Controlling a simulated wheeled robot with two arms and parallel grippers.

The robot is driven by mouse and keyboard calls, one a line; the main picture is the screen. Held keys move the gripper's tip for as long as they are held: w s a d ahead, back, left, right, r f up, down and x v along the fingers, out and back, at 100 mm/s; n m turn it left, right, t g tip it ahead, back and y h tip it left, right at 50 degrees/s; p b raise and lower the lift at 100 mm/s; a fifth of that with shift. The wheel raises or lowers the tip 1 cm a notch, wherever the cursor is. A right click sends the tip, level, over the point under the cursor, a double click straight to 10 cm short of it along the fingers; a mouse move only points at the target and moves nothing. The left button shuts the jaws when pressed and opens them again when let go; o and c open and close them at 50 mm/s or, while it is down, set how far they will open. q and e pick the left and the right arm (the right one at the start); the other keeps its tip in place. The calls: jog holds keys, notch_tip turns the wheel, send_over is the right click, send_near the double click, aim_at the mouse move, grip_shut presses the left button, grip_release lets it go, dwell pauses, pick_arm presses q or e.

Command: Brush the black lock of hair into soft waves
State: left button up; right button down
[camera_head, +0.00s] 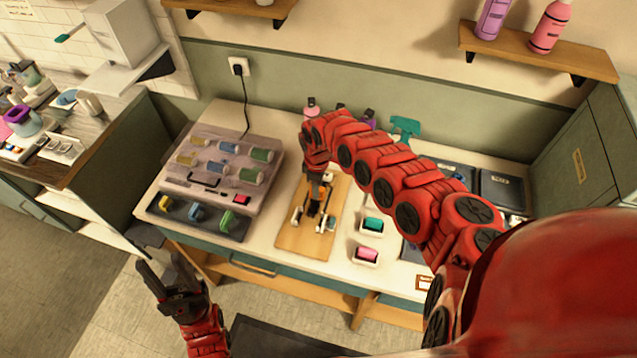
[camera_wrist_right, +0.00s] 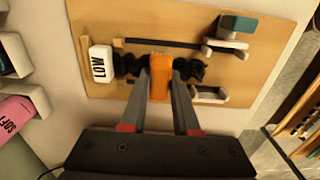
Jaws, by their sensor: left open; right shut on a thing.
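The black lock of hair (camera_wrist_right: 191,70) lies across a wooden board (camera_wrist_right: 261,50), dark and bumpy on both sides of my right gripper (camera_wrist_right: 162,68). That gripper is shut on an orange piece (camera_wrist_right: 159,82), which may be the brush; its far end is over the lock. Whether it touches the hair I cannot tell. A white block marked LOW (camera_wrist_right: 101,63) sits at the lock's left end. In the head view my right gripper (camera_head: 316,203) is over the board (camera_head: 298,240), and its arm hides part of it. My left gripper (camera_head: 165,278) is open and empty, in front of the counter.
A case of rollers (camera_head: 215,165) stands left of the board, with coloured clips (camera_head: 227,221) in front. Small trays with a teal piece (camera_head: 373,224) and a pink piece (camera_head: 367,254) lie to the right. A teal comb-like tool (camera_head: 405,126) is at the back.

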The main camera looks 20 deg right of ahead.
jog(key=shift+s+a+r+p, duration=0.1)
jog(key=shift+s+a+p, duration=0.25)
jog(key=shift+s+p, duration=0.15)
jog(key=shift+a, duration=0.1)
jog(key=shift+f, duration=0.2)
jog(key=shift+s+a+r+p, duration=0.25)
jog(key=shift+s+p, duration=0.25)
jog(key=shift+p, duration=0.3)
jog(key=shift+s+a+f+p, duration=0.1)
jog(key=shift+s+a+p, duration=0.15)
jog(key=shift+s+p, duration=0.2)
jog(key=shift+f, duration=0.1)
jog(key=shift+a, duration=0.1)
